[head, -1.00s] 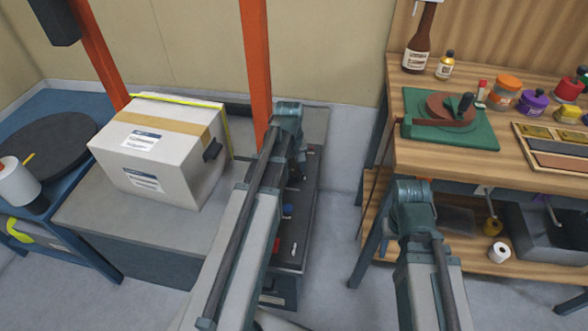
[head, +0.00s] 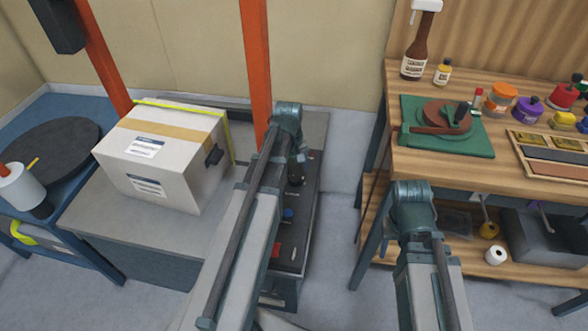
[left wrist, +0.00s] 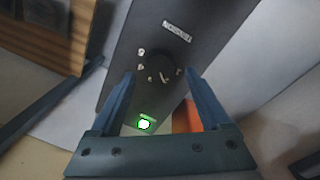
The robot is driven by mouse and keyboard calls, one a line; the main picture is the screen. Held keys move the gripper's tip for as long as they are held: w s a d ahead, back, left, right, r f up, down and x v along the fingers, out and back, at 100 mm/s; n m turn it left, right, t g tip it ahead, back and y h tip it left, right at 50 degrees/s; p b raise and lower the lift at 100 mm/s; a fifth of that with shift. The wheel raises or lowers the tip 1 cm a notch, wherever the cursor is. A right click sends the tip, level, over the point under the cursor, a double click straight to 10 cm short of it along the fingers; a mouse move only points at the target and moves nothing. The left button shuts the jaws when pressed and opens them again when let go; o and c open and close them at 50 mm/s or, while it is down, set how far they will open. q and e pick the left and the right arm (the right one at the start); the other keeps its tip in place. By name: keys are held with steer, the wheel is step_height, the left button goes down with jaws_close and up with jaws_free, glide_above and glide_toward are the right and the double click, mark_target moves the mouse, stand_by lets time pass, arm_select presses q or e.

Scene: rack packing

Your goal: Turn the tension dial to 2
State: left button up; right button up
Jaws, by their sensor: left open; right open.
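The tension dial (left wrist: 163,68) is a dark round knob on a dark panel in the left wrist view. In the head view, my left gripper (head: 296,167) hangs over the dark control panel (head: 305,218), and the dial cannot be made out. My right arm shows there, but its fingers are hidden.
A green-lit button (left wrist: 145,124) sits on the panel near the dial. A taped white box (head: 165,155) stands on the machine's grey table, left of my left arm, beside an orange post (head: 256,70). A workbench (head: 410,160) with several jars stands at the right.

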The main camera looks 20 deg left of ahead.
mark_target(292, 178)
arm_select(q)
step_height(292, 178, up, 11)
steer(key=p, duration=1)
steer(key=shift+s+a, duration=0.25)
steer(key=s+d+r+m+p, duration=0.1)
steer(key=s+d+m, duration=0.3)
steer(key=d, duration=0.3)
steer(key=s+d+r+m+y+p, duration=0.1)
steer(key=s+d+r+m, duration=0.1)
steer(key=s+d+m, duration=0.3)
steer(key=s+d+r+m+p, duration=0.1)
steer(key=s+d+m, duration=0.3)
steer(key=d, duration=0.7)
steer(key=shift+s+r+g+y+p, duration=0.15)
steer(key=shift+s+g+y+p, duration=0.25)
steer(key=shift+s+p, duration=0.2)
steer(key=shift+w+d, duration=0.1)
steer(key=shift+c, duration=0.2)
